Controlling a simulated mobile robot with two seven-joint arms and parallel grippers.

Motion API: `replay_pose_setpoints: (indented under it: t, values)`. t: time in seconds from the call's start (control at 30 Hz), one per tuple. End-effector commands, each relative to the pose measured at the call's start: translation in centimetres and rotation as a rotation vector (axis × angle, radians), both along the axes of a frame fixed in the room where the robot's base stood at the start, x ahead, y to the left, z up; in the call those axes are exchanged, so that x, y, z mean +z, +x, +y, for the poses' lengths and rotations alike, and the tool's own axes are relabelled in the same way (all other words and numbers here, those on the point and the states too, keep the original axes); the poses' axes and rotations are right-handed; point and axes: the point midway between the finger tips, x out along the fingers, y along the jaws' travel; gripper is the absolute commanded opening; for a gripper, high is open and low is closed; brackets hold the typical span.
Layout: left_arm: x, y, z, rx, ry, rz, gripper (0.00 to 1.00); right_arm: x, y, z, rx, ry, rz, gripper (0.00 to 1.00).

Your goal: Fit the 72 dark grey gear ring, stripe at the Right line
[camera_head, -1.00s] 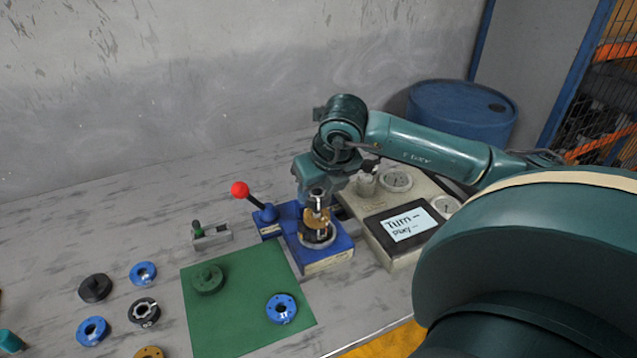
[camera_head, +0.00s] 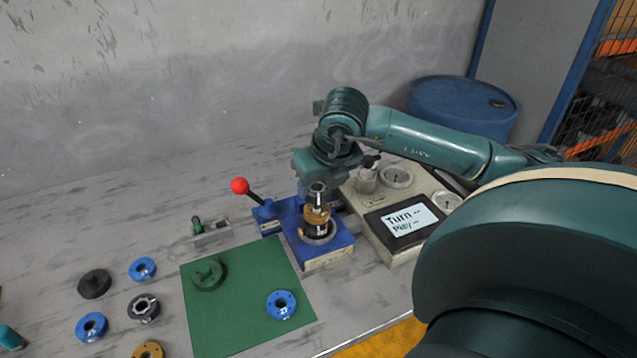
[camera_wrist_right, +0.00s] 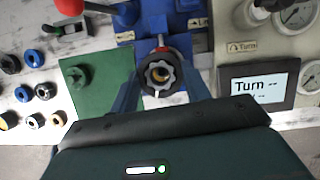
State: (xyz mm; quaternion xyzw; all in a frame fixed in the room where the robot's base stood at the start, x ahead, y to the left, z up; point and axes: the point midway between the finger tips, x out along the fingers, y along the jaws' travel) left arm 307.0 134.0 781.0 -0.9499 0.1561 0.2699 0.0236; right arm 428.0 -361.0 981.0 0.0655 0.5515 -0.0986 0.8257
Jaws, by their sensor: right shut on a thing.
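In the right wrist view a dark grey gear ring (camera_wrist_right: 159,75) with a notched lighter inner edge sits between the fingers of my right gripper (camera_wrist_right: 160,84). A brass centre shows inside its hole. In the head view my right gripper (camera_head: 317,200) is over the blue fixture (camera_head: 328,256), at a stack with brass and dark parts (camera_head: 317,216) above a pale round seat (camera_head: 319,238). I cannot tell the ring's height above the seat, or where its stripe points. My left gripper is not in view.
A red-knobbed lever (camera_head: 240,186) stands at the fixture's left. A green mat (camera_head: 240,315) carries a green part (camera_head: 208,275) and a blue ring (camera_head: 281,305). Several loose rings lie further left. A beige console (camera_head: 398,247) with a "Turn" screen (camera_head: 408,218) stands right.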

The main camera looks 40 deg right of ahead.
Motion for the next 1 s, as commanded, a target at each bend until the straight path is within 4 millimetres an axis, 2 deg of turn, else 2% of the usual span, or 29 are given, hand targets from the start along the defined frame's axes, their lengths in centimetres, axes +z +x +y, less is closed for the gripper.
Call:
replay_pose_setpoints:
  t: [1.0]
  values:
    - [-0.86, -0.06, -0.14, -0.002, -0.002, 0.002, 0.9, -0.27, 0.06, 0.01, 0.0, 0.0, -0.003, 0.14]
